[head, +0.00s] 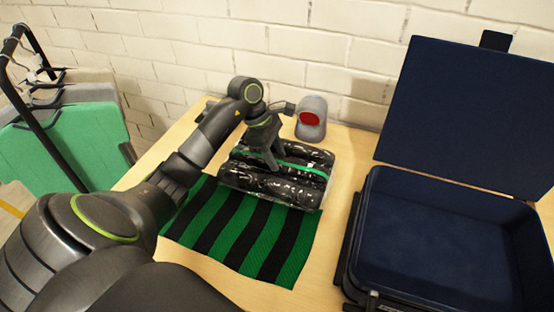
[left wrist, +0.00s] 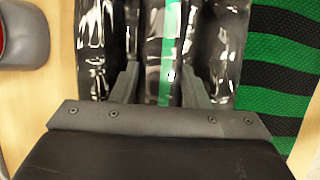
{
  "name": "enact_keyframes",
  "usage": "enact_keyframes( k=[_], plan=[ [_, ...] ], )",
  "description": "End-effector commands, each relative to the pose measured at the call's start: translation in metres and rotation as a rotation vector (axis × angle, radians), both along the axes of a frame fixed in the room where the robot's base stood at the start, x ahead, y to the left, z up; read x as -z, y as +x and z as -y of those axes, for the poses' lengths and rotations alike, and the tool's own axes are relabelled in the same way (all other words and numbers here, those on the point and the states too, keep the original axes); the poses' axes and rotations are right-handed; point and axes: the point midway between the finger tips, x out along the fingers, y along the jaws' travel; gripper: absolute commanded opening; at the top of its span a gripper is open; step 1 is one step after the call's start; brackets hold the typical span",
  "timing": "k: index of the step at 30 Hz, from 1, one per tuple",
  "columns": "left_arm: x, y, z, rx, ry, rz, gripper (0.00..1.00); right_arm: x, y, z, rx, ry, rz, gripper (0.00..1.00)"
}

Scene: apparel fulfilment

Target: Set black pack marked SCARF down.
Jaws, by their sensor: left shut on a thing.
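The black pack (head: 290,187) is a bundle in clear shiny wrap with a green band along it. No SCARF lettering is readable. It lies over the far end of a green-and-black striped cloth (head: 232,228); I cannot tell whether it touches the cloth or hangs just above it. My left gripper (head: 272,160) comes down from above and is shut on the pack's middle. In the left wrist view, the fingers (left wrist: 160,88) stand either side of the pack's green-banded middle fold (left wrist: 168,45). My right gripper is not in view.
A grey device with a red face (head: 311,118) stands close behind the pack. An open dark blue case (head: 375,225) with its lid (head: 465,115) raised is at right. A rack with green and grey garments (head: 70,145) is at left. A brick wall runs behind the wooden table (head: 335,205).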

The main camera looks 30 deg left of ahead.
Motion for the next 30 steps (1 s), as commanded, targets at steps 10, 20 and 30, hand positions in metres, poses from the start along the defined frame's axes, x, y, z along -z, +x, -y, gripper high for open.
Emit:
enact_keyframes(
  k=[10,20,30],
  plan=[
    [0.02,0.0,0.0,0.0,0.001,0.0,0.03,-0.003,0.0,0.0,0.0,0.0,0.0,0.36],
    [0.025,0.0,0.0,-0.001,0.001,-0.002,0.48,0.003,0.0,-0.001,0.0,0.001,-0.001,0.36],
    [0.024,0.0,0.0,-0.001,0.001,-0.002,0.63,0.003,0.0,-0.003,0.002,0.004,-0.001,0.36]
  ],
)
